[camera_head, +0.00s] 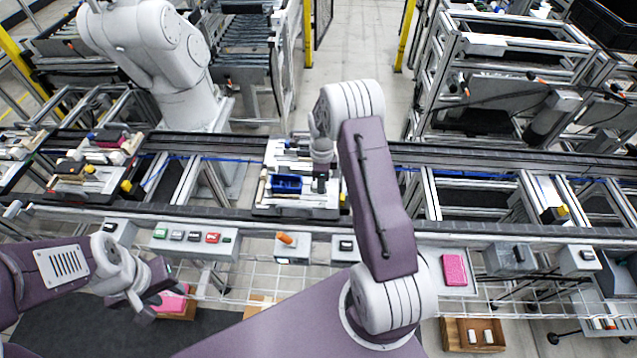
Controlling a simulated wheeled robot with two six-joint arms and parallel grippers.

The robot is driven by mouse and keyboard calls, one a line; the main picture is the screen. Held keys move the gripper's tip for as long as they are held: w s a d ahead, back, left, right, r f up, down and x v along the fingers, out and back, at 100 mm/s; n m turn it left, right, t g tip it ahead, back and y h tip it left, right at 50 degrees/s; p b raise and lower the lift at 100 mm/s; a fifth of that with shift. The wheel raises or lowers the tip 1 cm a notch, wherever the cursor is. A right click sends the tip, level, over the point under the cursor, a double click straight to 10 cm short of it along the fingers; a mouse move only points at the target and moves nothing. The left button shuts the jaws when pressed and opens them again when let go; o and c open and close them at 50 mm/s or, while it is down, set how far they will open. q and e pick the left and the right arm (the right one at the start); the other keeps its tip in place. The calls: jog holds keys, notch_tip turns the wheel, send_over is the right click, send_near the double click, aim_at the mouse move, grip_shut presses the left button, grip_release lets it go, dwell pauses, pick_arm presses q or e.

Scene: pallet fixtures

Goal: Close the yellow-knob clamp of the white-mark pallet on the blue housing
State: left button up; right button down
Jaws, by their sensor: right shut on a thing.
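The blue housing (287,184) sits on a pallet (270,207) on the conveyor, at the middle of the view. Several light-coloured fixture parts surround it. My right gripper (320,188) points down just to the right of the housing. It is shut on a small part there, seemingly the clamp's knob, which its fingers hide. The knob's colour and the pallet's white mark cannot be made out. My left gripper (157,301) is away from the pallet, low at the left, above a pink item. It looks open and empty.
Another pallet (100,180) with a red part stands on the conveyor at left. A button panel (195,240) and an orange-handled switch box (287,245) line the conveyor's front rail. A pink block (455,269) lies on a tray at right. The conveyor right of my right arm is largely clear.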

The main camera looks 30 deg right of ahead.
aim_at(314, 185)
jog(key=shift+w+a, duration=0.1)
jog(key=shift+a, duration=0.05)
jog(key=shift+w+a, duration=0.55)
jog(key=shift+a, duration=0.35)
jog(key=c, duration=1.3)
grip_release()
jog(key=shift+d, duration=0.1)
notch_tip(314, 185, up, 8)
jog(key=p, duration=0.6)
jog(key=shift+r, duration=0.1)
